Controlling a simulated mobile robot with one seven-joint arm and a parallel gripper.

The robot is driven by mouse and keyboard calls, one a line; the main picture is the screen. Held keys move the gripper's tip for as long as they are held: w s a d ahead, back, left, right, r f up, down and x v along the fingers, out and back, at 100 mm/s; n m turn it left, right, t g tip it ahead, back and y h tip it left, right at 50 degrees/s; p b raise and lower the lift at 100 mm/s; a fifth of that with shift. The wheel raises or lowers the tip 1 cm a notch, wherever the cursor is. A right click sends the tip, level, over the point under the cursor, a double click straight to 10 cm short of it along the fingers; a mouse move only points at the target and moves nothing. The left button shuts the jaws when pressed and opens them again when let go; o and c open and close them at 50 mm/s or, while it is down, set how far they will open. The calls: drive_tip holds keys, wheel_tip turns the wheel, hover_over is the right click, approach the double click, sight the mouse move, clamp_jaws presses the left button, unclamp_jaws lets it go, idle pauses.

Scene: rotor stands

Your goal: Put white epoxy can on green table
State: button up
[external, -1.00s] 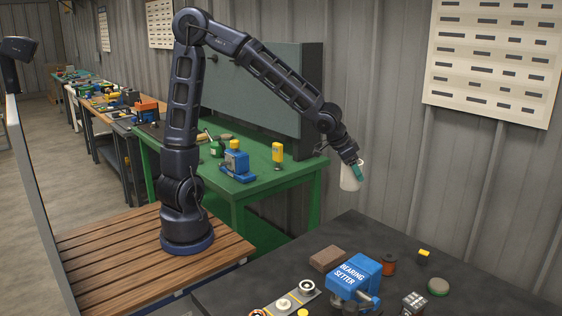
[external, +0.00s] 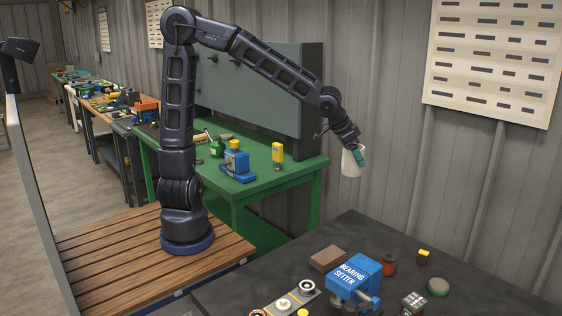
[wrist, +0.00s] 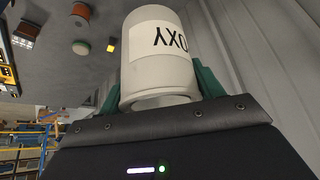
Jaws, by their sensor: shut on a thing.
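The white epoxy can (external: 349,165) is held in the air by my gripper (external: 356,157), between the dark bench and the green table. In the wrist view the can (wrist: 157,60) fills the space between the green fingers, with part of a dark-lettered label showing. My gripper (wrist: 158,88) is shut on the can. The green table (external: 270,182) stands behind and to the left of the can, against a grey-green back panel.
The green table holds a blue machine (external: 237,166), a yellow device (external: 278,153) and a green item (external: 216,149). Its front right top is bare. A dark bench (external: 300,255) in front carries a blue bearing setter (external: 354,275), a brown block (external: 327,258) and small parts.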

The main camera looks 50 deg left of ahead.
sight(360, 147)
drive_tip(key=shift+r, duration=1.75)
drive_tip(key=shift+s+d+r, duration=0.1)
drive_tip(key=shift+r, duration=1.3)
wheel_tip(360, 147, up, 9)
drive_tip(key=w+a+r+n+y, duration=0.1)
drive_tip(key=w+a+n, duration=0.1)
drive_tip(key=w+a, duration=0.85)
drive_tip(key=w+a+n+t+y, duration=0.15)
drive_tip(key=w+a, duration=0.35)
drive_tip(key=a, duration=1)
drive_tip(key=w+a+r+n, duration=0.1)
drive_tip(key=w+a+n, duration=0.2)
drive_tip(key=w+a, duration=0.65)
drive_tip(key=s+a+n+y, duration=0.1)
drive_tip(key=a+n+y, duration=0.15)
drive_tip(key=a, duration=2.55)
drive_tip(key=s+a+f+n+g+y, duration=0.15)
drive_tip(key=s+a, duration=0.25)
drive_tip(key=a, duration=0.8)
drive_tip(key=s+a+f+n, duration=0.1)
drive_tip(key=s+a+n, duration=0.3)
drive_tip(key=a, duration=0.9)
drive_tip(key=shift+m, duration=0.65)
drive_tip(key=f, duration=3.7)
drive_tip(key=shift+s+a+f, duration=0.1)
drive_tip(key=shift+s+f, duration=0.25)
drive_tip(key=shift+s, duration=0.05)
